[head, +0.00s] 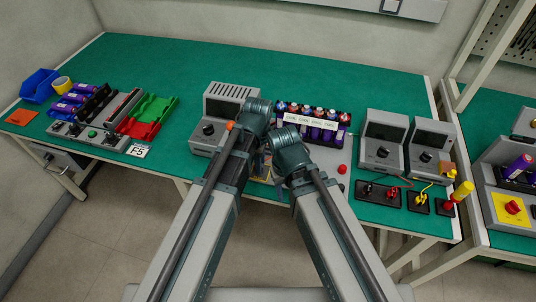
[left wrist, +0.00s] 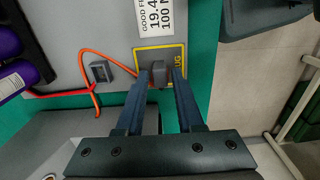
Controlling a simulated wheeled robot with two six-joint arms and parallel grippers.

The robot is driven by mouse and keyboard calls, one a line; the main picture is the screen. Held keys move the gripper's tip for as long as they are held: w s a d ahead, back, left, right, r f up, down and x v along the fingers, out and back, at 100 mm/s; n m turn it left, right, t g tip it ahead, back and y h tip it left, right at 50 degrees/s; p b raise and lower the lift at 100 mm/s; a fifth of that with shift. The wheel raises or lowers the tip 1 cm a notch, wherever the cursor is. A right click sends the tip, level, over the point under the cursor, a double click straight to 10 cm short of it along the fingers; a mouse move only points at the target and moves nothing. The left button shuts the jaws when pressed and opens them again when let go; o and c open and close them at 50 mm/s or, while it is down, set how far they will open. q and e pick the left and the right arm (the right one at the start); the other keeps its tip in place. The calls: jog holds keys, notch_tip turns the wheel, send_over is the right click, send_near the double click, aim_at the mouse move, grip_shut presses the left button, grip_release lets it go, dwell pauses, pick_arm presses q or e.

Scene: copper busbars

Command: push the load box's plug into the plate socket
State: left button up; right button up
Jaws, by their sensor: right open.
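A dark plug (left wrist: 158,73) stands in a yellow-outlined square (left wrist: 140,53) on a grey plate in the left wrist view. An orange cable (left wrist: 118,65) runs up to it. My left gripper (left wrist: 161,72) is open, its two fingers on either side of the plug with small gaps. A dark block (left wrist: 101,72), possibly the socket, sits to the left on the same plate; I cannot tell for sure. A grey vented box (head: 222,105), possibly the load box, stands left of my arms in the head view. My right gripper (head: 284,172) is open beside the left; its fingers are mostly hidden.
A rack of purple cells (head: 313,125) stands behind my right gripper, with a red button (head: 342,169) nearby. Two grey meter boxes (head: 383,138) and cabled black blocks (head: 379,194) are at right. Trays (head: 150,112) and bins lie at left. The back of the green table (head: 270,62) is clear.

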pick_arm(q)
grip_shut()
notch_tip(320, 180, up, 4)
jog(key=p, duration=0.4)
jog(key=shift+r, duration=0.15)
pick_arm(e)
notch_tip(320, 180, up, 4)
jog(key=shift+r, duration=0.1)
